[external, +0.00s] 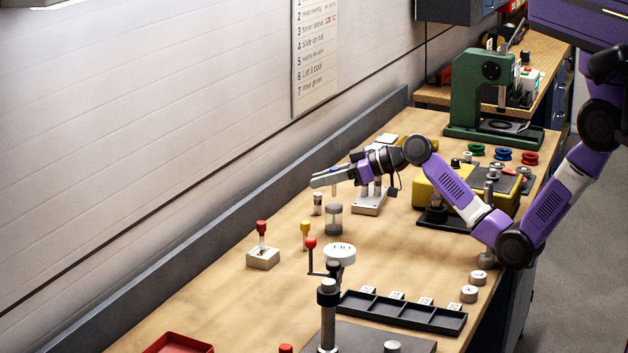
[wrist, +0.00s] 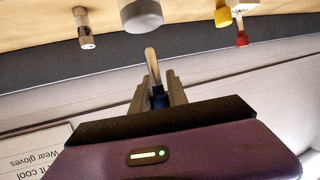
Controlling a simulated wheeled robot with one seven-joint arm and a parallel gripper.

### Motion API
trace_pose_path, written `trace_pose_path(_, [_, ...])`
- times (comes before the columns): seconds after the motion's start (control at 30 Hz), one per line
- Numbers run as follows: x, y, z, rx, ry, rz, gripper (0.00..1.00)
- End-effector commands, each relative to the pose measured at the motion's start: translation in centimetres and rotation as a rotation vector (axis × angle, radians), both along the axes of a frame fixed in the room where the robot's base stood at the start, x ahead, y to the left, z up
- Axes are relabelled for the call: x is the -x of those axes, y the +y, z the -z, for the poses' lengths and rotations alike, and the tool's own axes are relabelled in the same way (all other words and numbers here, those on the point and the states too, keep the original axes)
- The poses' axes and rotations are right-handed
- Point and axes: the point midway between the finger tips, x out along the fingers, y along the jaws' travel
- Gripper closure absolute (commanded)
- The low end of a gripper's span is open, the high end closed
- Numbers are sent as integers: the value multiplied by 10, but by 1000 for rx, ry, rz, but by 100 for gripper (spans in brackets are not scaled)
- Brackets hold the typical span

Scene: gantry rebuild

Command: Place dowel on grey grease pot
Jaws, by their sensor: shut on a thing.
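My gripper (external: 325,180) reaches left over the bench, and its fingers (wrist: 157,95) are shut on the dowel. The dowel (wrist: 152,65) is a thin pale rod with a dark blue part between the fingers; its free end sticks out past the fingertips. In the external view the fingers mostly hide it. The grey grease pot (external: 333,218) stands upright on the bench, below and close to the fingertips. It also shows at the top of the wrist view (wrist: 142,14), cut by the edge, with a gap between it and the dowel's tip.
A small metal cylinder (external: 318,204) stands just left of the pot. A yellow-topped piece (external: 305,232) and a red-topped piece on a pale block (external: 263,258) stand nearer. A crank tool (external: 328,290) and black tray (external: 402,311) stand in front. The wall is behind.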

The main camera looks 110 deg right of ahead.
Motion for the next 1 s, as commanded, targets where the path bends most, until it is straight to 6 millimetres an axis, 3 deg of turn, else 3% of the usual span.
trace_pose_path(0.17, [1,0,19,-1,0,1,100])
trace_pose_path(0.57, [0,0,23,1,-1,1,100])
trace_pose_path(0.6, [0,0,22,2,0,1,75])
trace_pose_path(0.7, [0,0,22,2,0,1,59])
trace_pose_path(1.0, [0,0,21,2,0,1,59])
